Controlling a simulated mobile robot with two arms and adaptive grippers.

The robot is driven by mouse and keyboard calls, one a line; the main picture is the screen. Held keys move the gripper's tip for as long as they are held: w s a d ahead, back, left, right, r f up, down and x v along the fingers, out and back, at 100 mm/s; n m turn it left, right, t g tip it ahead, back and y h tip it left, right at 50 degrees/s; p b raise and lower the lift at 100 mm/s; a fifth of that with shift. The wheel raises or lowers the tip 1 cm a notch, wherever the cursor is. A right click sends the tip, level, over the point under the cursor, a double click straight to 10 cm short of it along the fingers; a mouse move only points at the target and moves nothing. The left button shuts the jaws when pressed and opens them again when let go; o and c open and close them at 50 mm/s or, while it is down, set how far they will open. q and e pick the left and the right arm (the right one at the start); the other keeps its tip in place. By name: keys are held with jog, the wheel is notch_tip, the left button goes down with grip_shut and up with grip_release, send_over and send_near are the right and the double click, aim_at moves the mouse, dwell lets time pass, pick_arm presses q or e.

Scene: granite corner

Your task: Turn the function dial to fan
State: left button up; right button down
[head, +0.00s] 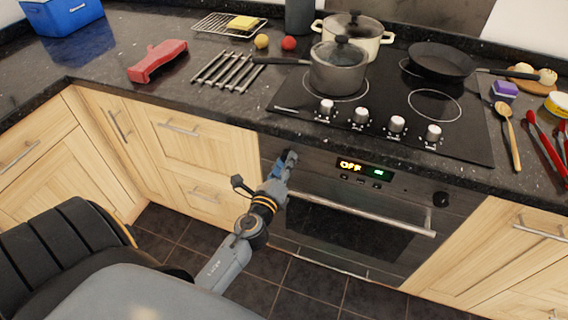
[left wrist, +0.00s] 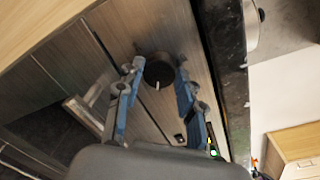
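The function dial (left wrist: 158,71) is a dark round knob with a small white mark, on the oven's front panel. In the left wrist view it sits between the two fingertips of my left gripper (left wrist: 159,66). The fingers are apart, one on each side of the dial, with no clear contact. In the head view my left gripper (head: 283,162) is at the left end of the oven panel and hides this dial. The oven display (head: 351,165) reads "OFF" in orange, with a small green readout beside it. My right gripper is in neither view.
A second dark knob (head: 440,199) is at the panel's right end. The oven handle (head: 360,216) runs below the panel. The hob's knobs (head: 361,116), a saucepan (head: 338,72) and a frying pan (head: 441,60) are above on the counter.

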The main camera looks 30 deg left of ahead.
pick_arm(q)
jog(key=o, duration=0.4)
jog(key=shift+c, duration=0.2)
jog(key=v, duration=1.2)
jog(key=s+d+f+n+g+h, duration=0.1)
jog(key=s+f+n+g, duration=0.2)
jog(key=f, duration=0.8)
jog(key=s+d+f+n+g+h, duration=0.1)
jog(key=s+d+f+n+g, duration=0.2)
jog(key=f, duration=0.8)
jog(key=s+f+n+g+h, duration=0.1)
jog(key=s+f+n+g, duration=0.25)
jog(key=f, duration=0.65)
jog(key=s+f+n+g, duration=0.3)
jog(key=s+f+n, duration=0.2)
jog(key=s, duration=0.6)
jog(key=s+d+f+n+g+h+p, duration=0.1)
jog(key=s+f+n+g, duration=0.2)
jog(key=s+f+n, duration=0.3)
jog(key=s+f, duration=0.4)
jog(key=s, duration=0.1)
jog(key=shift+s+d+f+h, duration=0.2)
jog(key=shift+f+h, duration=0.05)
jog(key=shift+h, duration=0.05)
